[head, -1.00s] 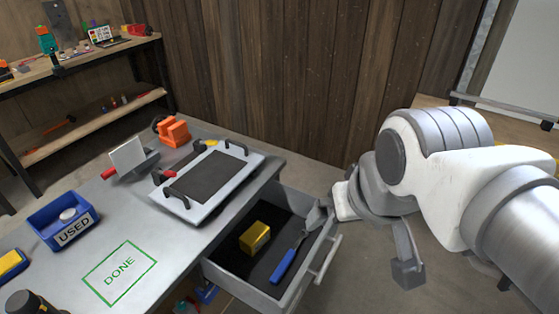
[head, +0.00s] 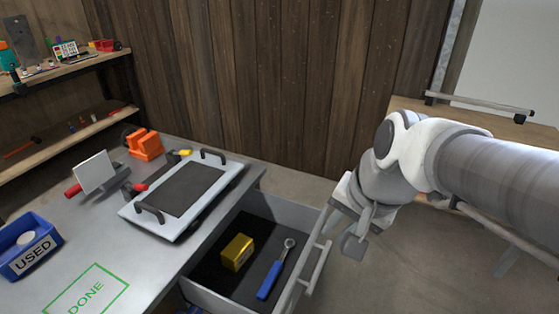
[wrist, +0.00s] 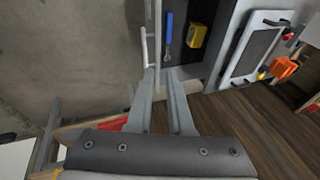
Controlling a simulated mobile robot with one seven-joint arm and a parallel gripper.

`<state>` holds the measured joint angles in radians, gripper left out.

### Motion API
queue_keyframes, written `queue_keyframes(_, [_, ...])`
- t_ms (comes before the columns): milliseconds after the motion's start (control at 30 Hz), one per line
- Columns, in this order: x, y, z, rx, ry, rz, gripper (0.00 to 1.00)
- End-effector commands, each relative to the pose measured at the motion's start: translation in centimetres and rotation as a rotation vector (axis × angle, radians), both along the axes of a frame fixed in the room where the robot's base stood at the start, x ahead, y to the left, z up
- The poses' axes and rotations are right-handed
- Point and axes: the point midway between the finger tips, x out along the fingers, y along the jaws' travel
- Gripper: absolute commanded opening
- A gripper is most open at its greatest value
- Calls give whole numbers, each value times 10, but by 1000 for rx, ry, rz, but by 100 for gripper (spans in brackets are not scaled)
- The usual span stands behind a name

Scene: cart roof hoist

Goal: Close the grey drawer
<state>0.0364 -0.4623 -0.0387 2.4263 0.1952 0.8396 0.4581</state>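The grey drawer (head: 222,300) hangs open from the front of the grey workbench in the head view. A yellow block (head: 237,252) and a blue-handled wrench (head: 275,268) lie in it on a dark liner. Its bar handle (head: 318,265) runs along the outer front. My gripper (head: 347,222) is beyond the drawer's far front corner, beside the handle's end; I cannot tell whether it touches.
On the workbench (head: 150,265) are a framed tray with black handles (head: 185,190), an orange vise-like object (head: 145,144), a blue USED bin (head: 28,245) and a green DONE outline (head: 88,292). A wooden wall stands behind. Floor to the right of the drawer is clear.

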Motion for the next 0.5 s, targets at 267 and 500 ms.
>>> queue_keyframes(267, [51, -1, -133, 315, 237, -635, 0])
queue_keyframes(500, [83, -10, -222, 487, 408, -1133, 0])
